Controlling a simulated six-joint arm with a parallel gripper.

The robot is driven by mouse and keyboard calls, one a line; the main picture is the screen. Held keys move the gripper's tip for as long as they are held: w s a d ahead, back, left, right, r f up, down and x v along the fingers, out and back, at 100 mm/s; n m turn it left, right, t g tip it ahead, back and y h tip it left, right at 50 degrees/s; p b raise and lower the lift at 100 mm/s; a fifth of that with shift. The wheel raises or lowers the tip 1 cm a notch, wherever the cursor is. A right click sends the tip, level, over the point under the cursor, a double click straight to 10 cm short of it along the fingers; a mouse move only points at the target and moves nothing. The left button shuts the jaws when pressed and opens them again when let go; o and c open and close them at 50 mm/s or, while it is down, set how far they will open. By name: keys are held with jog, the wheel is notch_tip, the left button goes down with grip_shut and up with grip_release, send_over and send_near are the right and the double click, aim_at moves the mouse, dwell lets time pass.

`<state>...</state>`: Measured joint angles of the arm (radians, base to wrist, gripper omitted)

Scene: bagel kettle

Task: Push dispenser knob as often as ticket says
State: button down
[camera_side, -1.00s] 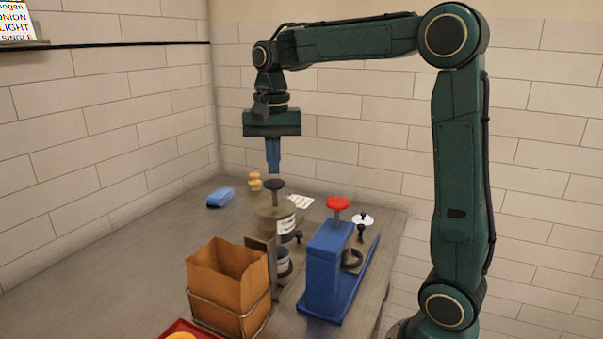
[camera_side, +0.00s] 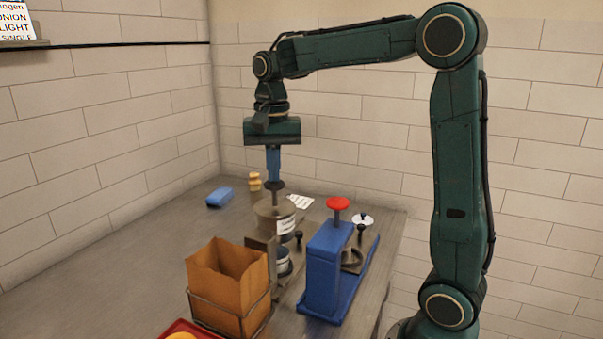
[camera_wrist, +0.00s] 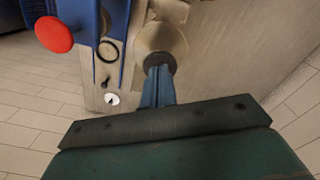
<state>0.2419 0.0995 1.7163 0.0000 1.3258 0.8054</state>
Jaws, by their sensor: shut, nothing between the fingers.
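The dispenser (camera_side: 268,222) is a grey-brown round canister with a white label and a dark knob (camera_side: 275,187) on a stem at its top. My gripper (camera_side: 273,180) is shut and empty, pointing straight down over the knob. Its blue fingertips appear to meet the knob's top in the side view. In the wrist view the fingers (camera_wrist: 158,92) end at the dark round knob (camera_wrist: 159,63), above the canister lid (camera_wrist: 160,38). A white paper slip (camera_side: 300,201) lies behind the dispenser; I cannot read it or tell whether it is the ticket.
A blue press (camera_side: 322,265) with a red knob (camera_side: 338,203) stands right of the dispenser. A brown paper bag (camera_side: 228,285) in a wire holder stands in front. A blue block (camera_side: 220,197) lies behind left. The table's left side is clear.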

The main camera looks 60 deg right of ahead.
jog(key=shift+f, duration=1.55)
jog(key=shift+r, duration=2.4)
jog(key=shift+r, duration=0.15)
notch_tip(320, 180, up, 6)
jog(key=shift+f, duration=0.15)
